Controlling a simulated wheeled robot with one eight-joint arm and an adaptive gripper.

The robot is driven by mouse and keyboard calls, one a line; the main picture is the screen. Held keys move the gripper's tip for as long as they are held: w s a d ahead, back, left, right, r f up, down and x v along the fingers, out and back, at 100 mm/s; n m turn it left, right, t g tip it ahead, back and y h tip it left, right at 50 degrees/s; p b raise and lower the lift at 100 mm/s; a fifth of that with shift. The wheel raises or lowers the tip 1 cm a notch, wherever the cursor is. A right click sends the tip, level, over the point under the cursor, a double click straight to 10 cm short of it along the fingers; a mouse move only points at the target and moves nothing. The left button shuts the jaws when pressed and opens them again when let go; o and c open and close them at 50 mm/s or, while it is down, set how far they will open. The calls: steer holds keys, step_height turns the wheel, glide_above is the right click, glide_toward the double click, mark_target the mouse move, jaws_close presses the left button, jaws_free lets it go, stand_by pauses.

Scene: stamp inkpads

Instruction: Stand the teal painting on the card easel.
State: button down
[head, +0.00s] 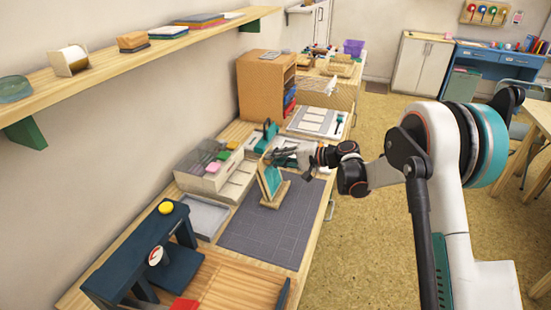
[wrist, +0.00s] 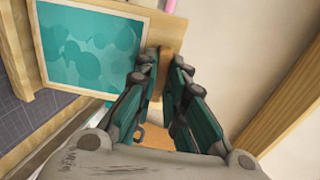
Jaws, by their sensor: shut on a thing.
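The teal painting (head: 271,180) stands on edge, leaning, at the wooden card easel (head: 276,198) on the dark mat. In the wrist view the painting (wrist: 92,45) shows its blotched teal face and pale border, left of my fingers. A wooden board, seemingly the easel (wrist: 178,30), shows behind it. My gripper (head: 277,156) is at the painting's upper edge. In the wrist view my gripper (wrist: 163,80) has its fingers close together on a brown wooden piece beside the painting, seemingly its grip. Whether the painting's lower edge touches the easel is hidden.
The dark grid mat (head: 262,235) has free room in front of the easel. A drawer box with coloured pads (head: 210,170) stands to the left, with a grey tray (head: 205,214) below it. A dark blue stand (head: 150,245) is nearer. A wooden cabinet (head: 262,85) stands behind.

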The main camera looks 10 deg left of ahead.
steer(key=shift+f, duration=0.25)
stand_by(0.3)
steer(key=c, duration=1.6)
jaws_free()
steer(key=shift+o, duration=0.2)
steer(key=v, duration=1.2)
